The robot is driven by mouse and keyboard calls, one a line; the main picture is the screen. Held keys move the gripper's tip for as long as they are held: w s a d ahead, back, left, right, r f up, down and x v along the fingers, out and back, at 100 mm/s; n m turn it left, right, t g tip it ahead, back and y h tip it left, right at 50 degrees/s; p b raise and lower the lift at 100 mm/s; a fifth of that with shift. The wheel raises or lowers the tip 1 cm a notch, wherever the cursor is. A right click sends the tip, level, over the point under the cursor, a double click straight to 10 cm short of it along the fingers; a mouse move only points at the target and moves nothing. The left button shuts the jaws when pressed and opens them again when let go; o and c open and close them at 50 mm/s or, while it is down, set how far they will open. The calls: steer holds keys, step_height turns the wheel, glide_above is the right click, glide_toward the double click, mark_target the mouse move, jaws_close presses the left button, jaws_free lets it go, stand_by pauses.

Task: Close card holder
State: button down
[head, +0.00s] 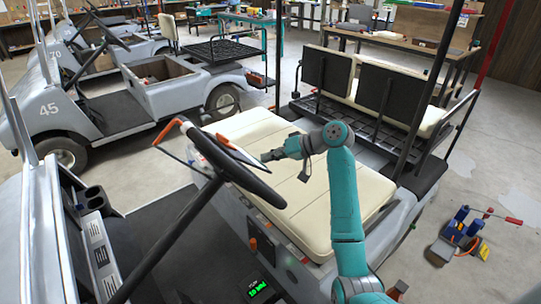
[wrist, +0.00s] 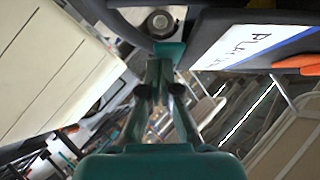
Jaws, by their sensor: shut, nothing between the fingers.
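The card holder appears to be the dark, orange-edged panel (head: 240,152) at the steering wheel (head: 235,172) of the nearest cart. In the wrist view, a dark panel carries a white card with blue edging and handwritten letters (wrist: 255,42), and an orange part (wrist: 298,64) at its right. My gripper (head: 266,157) is shut and empty, just right of the steering wheel rim and above the cream seat. In the wrist view, my fingertips (wrist: 163,62) are close to the panel's left end. I cannot tell whether they touch it, or how far the holder is open.
The cream seat (head: 300,190) lies below my arm. The steering column and dark roof posts (head: 420,85) limit room around the arm. Blue and red equipment (head: 465,235) stands on the floor at right.

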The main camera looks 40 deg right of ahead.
steer(key=shift+m+y, duration=0.6)
steer(key=shift+y, duration=0.2)
steer(key=shift+a+f, duration=1.35)
steer(key=shift+f, duration=0.3)
